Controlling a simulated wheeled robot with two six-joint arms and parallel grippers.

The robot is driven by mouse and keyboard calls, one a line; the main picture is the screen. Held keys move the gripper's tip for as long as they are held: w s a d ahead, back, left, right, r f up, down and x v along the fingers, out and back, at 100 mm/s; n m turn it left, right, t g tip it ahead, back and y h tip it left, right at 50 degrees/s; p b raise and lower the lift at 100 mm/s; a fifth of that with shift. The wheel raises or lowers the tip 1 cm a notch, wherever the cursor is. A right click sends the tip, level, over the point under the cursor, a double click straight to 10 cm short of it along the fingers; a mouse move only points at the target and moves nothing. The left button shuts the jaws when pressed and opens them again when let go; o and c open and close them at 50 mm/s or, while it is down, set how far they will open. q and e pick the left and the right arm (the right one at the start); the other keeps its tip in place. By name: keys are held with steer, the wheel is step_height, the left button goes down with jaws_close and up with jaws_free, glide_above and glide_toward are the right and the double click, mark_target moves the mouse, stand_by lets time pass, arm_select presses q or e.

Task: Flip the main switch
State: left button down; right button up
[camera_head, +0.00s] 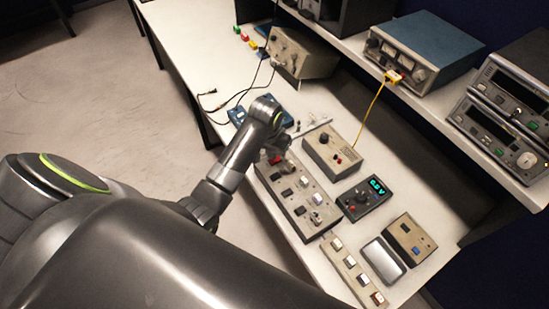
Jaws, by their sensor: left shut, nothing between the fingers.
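A long grey control panel (300,230) with several dark and light switches and knobs lies on the white bench. I cannot tell which of its switches is the main switch. My left arm reaches in from the lower left and bends down at the wrist. My left gripper (277,150) is small in the picture, shut and empty, at the far end of this panel. A small red part shows just beside it. The arm hides part of the panel's left edge, and I cannot tell whether the fingers touch it. My right gripper is out of view.
A beige box (331,150) with a red knob and a dark meter (364,197) with a lit display stand right of the panel. A button strip (353,271) lies nearer. A shelf with a blue-topped instrument (424,48) and yellow cable (371,112) overhangs the right.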

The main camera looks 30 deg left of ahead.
mark_target(272, 161)
arm_select(q)
steer(key=shift+f+b, duration=0.35)
steer(key=shift+f, duration=0.5)
stand_by(0.9)
steer(key=shift+r+p, duration=1)
steer(key=shift+r, duration=2.55)
